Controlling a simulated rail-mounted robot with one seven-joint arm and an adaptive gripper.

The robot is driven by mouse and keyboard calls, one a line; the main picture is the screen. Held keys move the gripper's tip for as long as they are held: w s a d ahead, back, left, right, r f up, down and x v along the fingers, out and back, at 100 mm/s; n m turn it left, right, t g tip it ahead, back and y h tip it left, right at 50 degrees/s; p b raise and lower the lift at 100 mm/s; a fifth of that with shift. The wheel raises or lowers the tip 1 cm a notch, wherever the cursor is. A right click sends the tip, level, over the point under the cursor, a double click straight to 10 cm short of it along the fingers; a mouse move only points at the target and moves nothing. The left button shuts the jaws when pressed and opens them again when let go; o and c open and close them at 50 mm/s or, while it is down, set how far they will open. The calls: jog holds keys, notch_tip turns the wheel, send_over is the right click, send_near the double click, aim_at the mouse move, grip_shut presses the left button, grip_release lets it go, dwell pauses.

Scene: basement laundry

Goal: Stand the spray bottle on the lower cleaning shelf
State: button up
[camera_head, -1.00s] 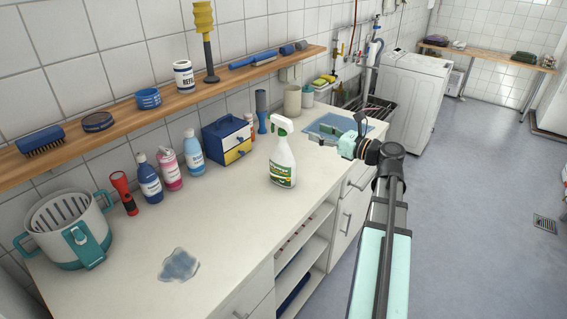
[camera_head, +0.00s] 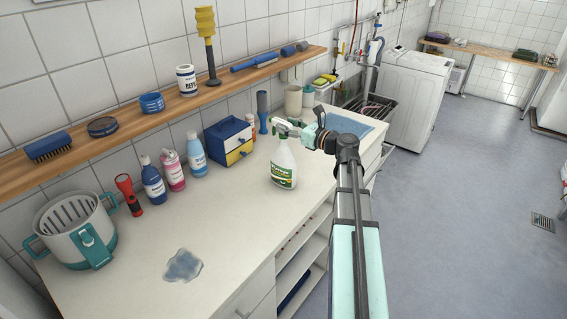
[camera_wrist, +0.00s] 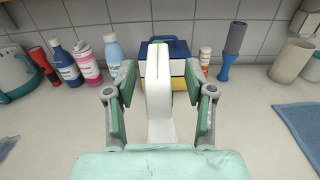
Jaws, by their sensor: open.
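The spray bottle (camera_head: 284,165), white with a green label and green trigger parts, stands upright on the white countertop. My gripper (camera_head: 290,130) is at the bottle's head in the head view. In the wrist view the bottle's white top (camera_wrist: 159,85) is between the two open fingers of my gripper (camera_wrist: 160,105), with a gap visible on both sides. The open shelves (camera_head: 302,262) under the counter front show in the head view; part of them is hidden by my arm. I cannot tell which of them is the lower cleaning shelf.
A blue and yellow drawer box (camera_head: 229,141) stands behind the bottle. Several bottles (camera_head: 174,171), a red flashlight (camera_head: 129,194) and a basket (camera_head: 75,232) stand left. A puddle (camera_head: 183,265) lies in front. A wooden wall shelf (camera_head: 210,97) overhangs the back; a blue cloth (camera_wrist: 302,125) lies right.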

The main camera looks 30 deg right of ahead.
aim_at(277, 122)
jog(key=p+x, duration=0.1)
jog(key=x, duration=0.3)
jog(key=shift+w+a+f, duration=0.1)
jog(key=shift+a+f, duration=0.1)
jog(key=shift+r, duration=0.1)
grip_shut()
